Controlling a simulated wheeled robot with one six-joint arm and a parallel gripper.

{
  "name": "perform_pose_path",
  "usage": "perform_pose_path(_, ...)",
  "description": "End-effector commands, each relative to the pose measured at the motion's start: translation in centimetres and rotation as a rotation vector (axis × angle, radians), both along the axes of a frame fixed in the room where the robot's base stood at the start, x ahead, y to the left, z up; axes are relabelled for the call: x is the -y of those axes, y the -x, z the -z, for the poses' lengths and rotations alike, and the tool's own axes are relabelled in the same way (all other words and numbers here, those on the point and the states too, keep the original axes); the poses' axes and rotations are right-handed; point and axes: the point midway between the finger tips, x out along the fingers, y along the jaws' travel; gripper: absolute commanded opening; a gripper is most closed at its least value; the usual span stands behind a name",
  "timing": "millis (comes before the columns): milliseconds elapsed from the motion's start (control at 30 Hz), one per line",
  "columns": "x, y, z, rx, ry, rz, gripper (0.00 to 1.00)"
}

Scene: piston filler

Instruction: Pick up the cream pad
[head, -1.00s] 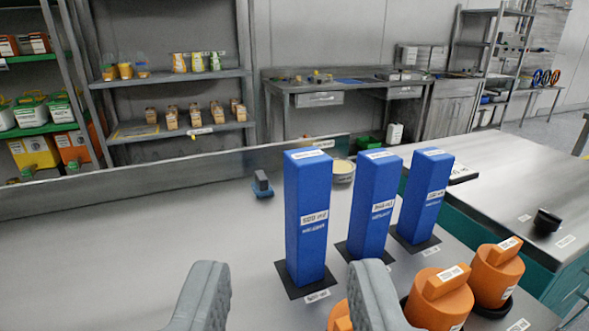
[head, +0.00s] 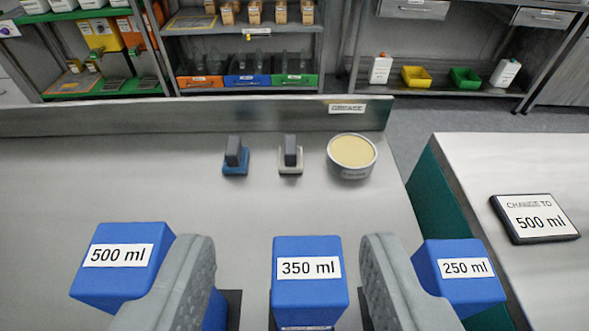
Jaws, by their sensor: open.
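The cream pad (head: 290,160) stands on the steel worktop toward the back, a cream base with a dark grey block upright on it. A similar pad with a blue base (head: 235,160) stands to its left, apart from it. A round tin of pale yellow grease (head: 352,155) stands to its right. My gripper (head: 288,245) is open and empty, its two grey fingers apart in the foreground. The cream pad lies beyond the fingertips, about midway between them in the picture.
Three tall blue blocks stand in front: 500 ml (head: 120,275), 350 ml (head: 308,300) and 250 ml (head: 455,285). The fingers partly cover the outer two. A "CHANGE TO 500 ml" sign (head: 537,222) lies on the right bench. A low back wall (head: 200,119) edges the worktop.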

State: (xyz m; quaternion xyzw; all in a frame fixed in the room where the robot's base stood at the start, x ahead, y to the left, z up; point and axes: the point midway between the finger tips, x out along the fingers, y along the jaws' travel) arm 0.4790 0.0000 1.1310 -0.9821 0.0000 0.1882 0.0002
Motion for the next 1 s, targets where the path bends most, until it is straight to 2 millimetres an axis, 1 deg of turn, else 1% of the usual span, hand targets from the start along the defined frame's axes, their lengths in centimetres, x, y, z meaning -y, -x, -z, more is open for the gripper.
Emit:
perform_pose_path(33, 0.0, -1.3, 0.0, -0.032, 0.000, 0.000, 0.45)
perform_pose_path(100, 0.0, -2.7, 0.1, -0.076, 0.000, 0.000, 0.45)
perform_pose_path(467, 0.0, -10.1, 1.3, -0.306, 0.000, 0.000, 0.45)
perform_pose_path(767, 0.0, -16.1, 3.1, -0.496, 0.000, 0.000, 0.45)
perform_pose_path(1000, 0.0, -20.7, 5.1, -0.646, 0.000, 0.000, 0.45)
